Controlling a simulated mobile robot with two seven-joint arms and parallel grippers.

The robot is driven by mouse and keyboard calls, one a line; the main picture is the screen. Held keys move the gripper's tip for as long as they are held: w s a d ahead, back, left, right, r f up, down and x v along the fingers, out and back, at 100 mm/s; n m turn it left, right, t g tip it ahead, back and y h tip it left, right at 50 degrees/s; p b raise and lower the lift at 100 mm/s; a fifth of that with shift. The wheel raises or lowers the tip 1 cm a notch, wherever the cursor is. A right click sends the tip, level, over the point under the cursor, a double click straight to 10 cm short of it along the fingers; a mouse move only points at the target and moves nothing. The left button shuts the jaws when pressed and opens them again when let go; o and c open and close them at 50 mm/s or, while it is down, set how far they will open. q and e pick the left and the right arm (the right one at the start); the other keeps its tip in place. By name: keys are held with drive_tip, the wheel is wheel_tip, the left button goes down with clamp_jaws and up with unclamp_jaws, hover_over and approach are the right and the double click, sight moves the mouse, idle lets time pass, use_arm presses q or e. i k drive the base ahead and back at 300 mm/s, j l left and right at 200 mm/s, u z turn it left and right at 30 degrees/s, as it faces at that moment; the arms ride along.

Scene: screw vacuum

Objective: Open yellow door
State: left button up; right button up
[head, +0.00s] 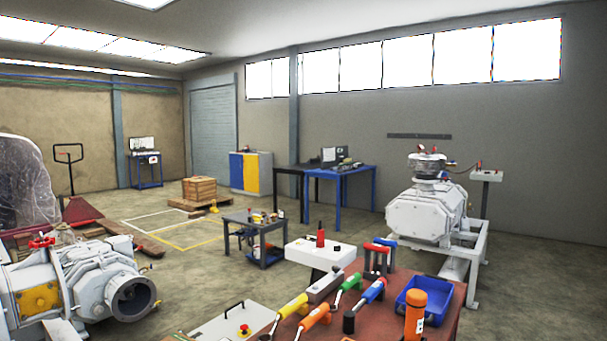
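A floor cabinet (264,171) stands against the far wall, near the middle of the head view. It has a blue door on the left and a yellow door (252,173) on the right, and both look shut. The cabinet's side is light grey. Any handle on the yellow door is too small to make out. Neither of my grippers shows in the head view, and the cabinet is far across the room.
A brown table (405,290) with several tools and a blue bin (428,300) is close in front. A small grey table (254,226), a blue-legged table (340,172) and a wooden crate (199,188) stand farther off. White machines flank both sides. Some floor between is open.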

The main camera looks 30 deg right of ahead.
sight(250, 162)
drive_tip(key=z, duration=0.8)
drive_tip(key=i+l+z, duration=0.15)
drive_tip(key=l, duration=0.2)
drive_tip(key=l+z, duration=0.15)
drive_tip(key=l, duration=0.15)
drive_tip(key=i+l+z, duration=0.15)
drive_tip(key=l, duration=0.15)
drive_tip(key=i+l+z, duration=0.15)
drive_tip(key=l, duration=0.15)
drive_tip(key=i+l+z, duration=0.65)
drive_tip(key=i, duration=0.45)
drive_tip(key=i+l+z, duration=0.1)
drive_tip(key=i, duration=0.55)
drive_tip(key=i+l+u, duration=0.1)
drive_tip(key=i, duration=1.05)
drive_tip(key=i+u, duration=0.35)
drive_tip(key=i, duration=0.15)
drive_tip(key=i+l+u, duration=0.15)
drive_tip(key=i+u, duration=0.15)
drive_tip(key=i, duration=0.2)
